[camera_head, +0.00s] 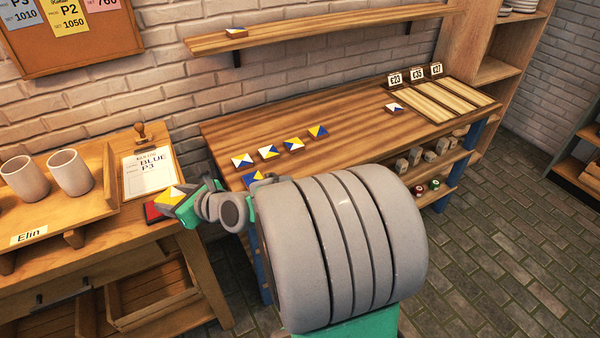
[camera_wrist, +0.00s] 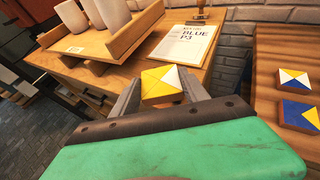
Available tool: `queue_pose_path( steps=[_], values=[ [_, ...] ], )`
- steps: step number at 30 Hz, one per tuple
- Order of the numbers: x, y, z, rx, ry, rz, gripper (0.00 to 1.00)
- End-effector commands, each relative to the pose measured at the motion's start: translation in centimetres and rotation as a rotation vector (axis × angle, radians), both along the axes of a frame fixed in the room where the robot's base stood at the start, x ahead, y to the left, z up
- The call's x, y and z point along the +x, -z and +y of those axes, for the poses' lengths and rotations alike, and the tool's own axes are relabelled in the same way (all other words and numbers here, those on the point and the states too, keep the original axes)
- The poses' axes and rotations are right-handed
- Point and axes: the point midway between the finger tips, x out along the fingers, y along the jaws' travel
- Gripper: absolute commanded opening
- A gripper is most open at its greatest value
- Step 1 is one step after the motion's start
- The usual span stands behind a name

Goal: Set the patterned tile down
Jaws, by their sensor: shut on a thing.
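My gripper (camera_wrist: 163,98) is shut on a patterned tile (camera_wrist: 162,83) with yellow and white triangles. In the wrist view the tile sits level between the two grey fingers, its yellow side facing me. In the head view the held tile (camera_head: 173,195) shows at the left end of my arm, above the right end of the left wooden table (camera_head: 120,237). A red pad (camera_head: 152,212) shows just left of the tile there. I cannot tell whether the tile touches anything below it.
Several patterned tiles (camera_head: 293,144) lie on the long striped bench (camera_head: 345,120); one lies near slatted boards (camera_head: 440,103) at its right. A BLUE P3 sheet (camera_head: 150,172), a stamp (camera_head: 141,131) and a tray with cups (camera_head: 70,172) are on the left table. A tile rests on the wall shelf (camera_head: 300,32).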

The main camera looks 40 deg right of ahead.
Motion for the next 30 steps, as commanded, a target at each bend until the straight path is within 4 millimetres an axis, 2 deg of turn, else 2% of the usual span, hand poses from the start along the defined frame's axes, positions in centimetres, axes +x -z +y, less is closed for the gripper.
queue_pose_path(
  steps=[4,8,9,11,12,15,18,21,24,26,30],
  values=[
    [0.3,0.3,-6.9,0.009,0.104,-0.005,0.08],
    [-0.9,0.1,-14.7,0.016,0.216,-0.009,0.08],
    [-1.6,0.0,-17.3,0.015,0.253,-0.011,0.08],
    [-3.0,0.0,-21.2,0.015,0.308,-0.011,0.08],
    [-4.2,-0.1,-23.7,0.014,0.344,-0.012,0.08],
    [-7.6,-0.3,-29.3,0.007,0.429,-0.01,0.08],
    [-10.8,-0.6,-33.4,0.002,0.493,-0.006,0.08],
    [-13.2,-0.8,-35.7,-0.003,0.535,-0.002,0.08],
    [-14.3,-0.9,-36.8,-0.005,0.553,0.001,0.08],
    [-14.0,-0.7,-36.8,-0.005,0.555,0.002,0.08],
    [-10.7,0.8,-35.9,-0.005,0.547,0.003,0.08]
  ],
)
